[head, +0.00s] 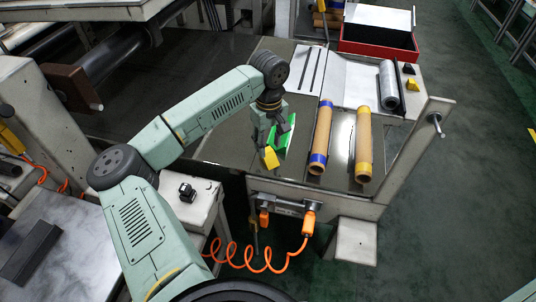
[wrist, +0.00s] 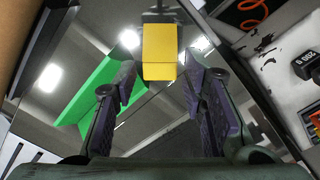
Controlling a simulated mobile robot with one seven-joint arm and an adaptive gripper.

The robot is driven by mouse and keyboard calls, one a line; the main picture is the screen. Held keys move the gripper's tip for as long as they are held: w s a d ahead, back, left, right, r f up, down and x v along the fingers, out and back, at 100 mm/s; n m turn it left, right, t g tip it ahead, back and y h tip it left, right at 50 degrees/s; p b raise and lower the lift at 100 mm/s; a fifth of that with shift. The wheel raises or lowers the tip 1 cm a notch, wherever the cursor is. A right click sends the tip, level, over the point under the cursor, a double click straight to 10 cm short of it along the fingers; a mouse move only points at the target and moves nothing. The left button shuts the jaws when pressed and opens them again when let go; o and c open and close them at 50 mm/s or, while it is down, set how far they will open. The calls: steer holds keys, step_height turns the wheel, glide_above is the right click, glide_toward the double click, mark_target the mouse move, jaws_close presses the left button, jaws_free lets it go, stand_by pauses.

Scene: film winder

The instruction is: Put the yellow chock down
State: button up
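The yellow chock (head: 270,157) is at the tip of my gripper (head: 273,140) in the head view, near the front left of the dark glossy table top (head: 232,145). In the wrist view the yellow chock (wrist: 160,52) lies just ahead of the fingertips (wrist: 160,75), centred between them. Thin gaps show on both sides of it, so my gripper looks open around it. I cannot tell whether its underside touches the table. A green piece (head: 282,136) lies just behind the gripper and shows left of the chock in the wrist view (wrist: 95,90).
Two brown rolls, one blue-ended (head: 321,138) and one yellow-ended (head: 364,145), lie to the right. Beyond are a silver roll (head: 389,85), another yellow chock (head: 413,84), a black chock (head: 409,69) and a red box (head: 378,48). An orange coiled hose (head: 262,262) hangs in front.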

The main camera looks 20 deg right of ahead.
mark_target(268, 152)
step_height(268, 152, down, 5)
steer(key=shift+w+r+p, duration=0.1)
steer(key=shift+w+p, duration=0.05)
steer(key=shift+p, duration=0.65)
steer(key=shift+c, duration=0.4)
jaws_close()
